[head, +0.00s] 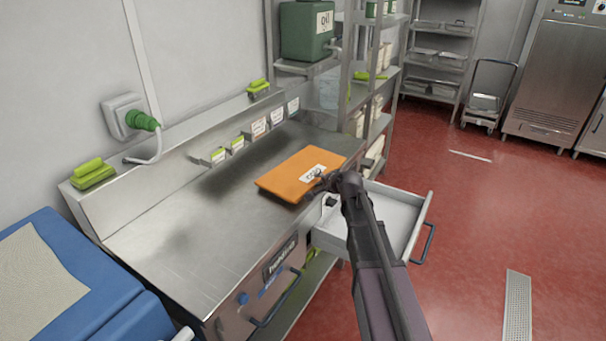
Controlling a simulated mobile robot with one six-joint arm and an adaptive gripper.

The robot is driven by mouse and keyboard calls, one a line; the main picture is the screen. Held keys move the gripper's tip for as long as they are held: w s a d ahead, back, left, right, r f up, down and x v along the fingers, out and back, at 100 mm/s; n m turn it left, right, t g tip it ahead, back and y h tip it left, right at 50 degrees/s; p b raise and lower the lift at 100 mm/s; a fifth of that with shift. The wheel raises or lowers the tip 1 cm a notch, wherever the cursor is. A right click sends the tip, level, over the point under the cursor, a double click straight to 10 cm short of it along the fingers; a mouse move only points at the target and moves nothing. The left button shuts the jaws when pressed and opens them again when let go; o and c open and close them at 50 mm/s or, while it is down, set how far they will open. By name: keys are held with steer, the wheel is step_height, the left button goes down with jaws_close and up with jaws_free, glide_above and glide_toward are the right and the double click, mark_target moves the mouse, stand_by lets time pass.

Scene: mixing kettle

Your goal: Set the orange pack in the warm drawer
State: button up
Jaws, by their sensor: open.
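The orange pack (298,175), a flat slab with a small white label, lies on the steel worktop (180,215) near its front edge. My gripper (326,181) is open at the pack's right end, close to the label; whether the fingers touch it is unclear. A pale drawer (400,212) under the worktop is pulled out, just right of the pack, and my arm crosses in front of it. It looks mostly empty, with a small dark item at its inner left. A closed front (262,285) with a handle and a label I cannot read surely is nearer.
A blue lidded box (85,300) stands at the left end of the worktop. Green-topped brushes (93,174) and small label cards line the back ledge. A tall shelf rack (365,90) stands behind.

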jaws_close()
steer(key=shift+r+p, duration=0.25)
steer(key=shift+p, duration=0.05)
stand_by(0.5)
